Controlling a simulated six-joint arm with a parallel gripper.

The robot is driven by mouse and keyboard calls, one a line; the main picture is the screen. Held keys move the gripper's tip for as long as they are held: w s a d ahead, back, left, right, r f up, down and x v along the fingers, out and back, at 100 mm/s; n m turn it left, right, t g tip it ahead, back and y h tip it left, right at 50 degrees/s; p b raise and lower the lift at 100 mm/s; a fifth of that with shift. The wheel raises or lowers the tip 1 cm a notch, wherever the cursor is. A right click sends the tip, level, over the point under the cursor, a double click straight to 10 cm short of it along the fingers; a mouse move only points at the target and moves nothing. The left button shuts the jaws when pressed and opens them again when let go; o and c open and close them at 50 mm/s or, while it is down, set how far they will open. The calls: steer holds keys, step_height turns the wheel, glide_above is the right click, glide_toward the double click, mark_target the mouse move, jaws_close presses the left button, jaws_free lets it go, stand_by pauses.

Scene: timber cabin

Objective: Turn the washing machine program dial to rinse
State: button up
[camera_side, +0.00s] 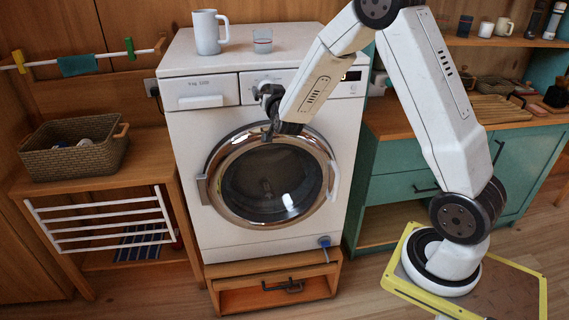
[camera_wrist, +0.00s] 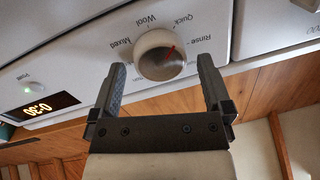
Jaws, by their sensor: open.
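The washing machine (camera_side: 182,120) is white with a round chrome-rimmed door. Its program dial (camera_wrist: 152,60) is a pale round knob with a red pointer line. Labels Mixed, Wool, Quick and Rinse (camera_wrist: 200,44) surround it, tilted in the wrist view. The red line points up and right, between Quick and Rinse. My gripper (camera_wrist: 162,68) is open, with one finger on each side of the dial. I cannot tell whether either finger touches it. In the side view my gripper (camera_side: 269,112) is in front of the control panel and largely hides the dial.
A white mug (camera_side: 208,33) and a glass (camera_side: 263,40) stand on the machine. A lit display (camera_wrist: 40,108) is left of the dial in the wrist view. A drawer front (camera_side: 200,102) is at the panel's left. A wicker basket (camera_side: 75,158) stands on the left bench.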

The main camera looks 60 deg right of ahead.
steer(key=shift+w+d, duration=0.15)
steer(key=shift+w, duration=0.05)
steer(key=c, duration=1.2)
steer(key=shift+o, duration=0.2)
steer(key=shift+m, duration=0.4)
steer(key=m+h, duration=0.1)
steer(key=m, duration=0.7)
steer(key=shift+f, duration=0.1)
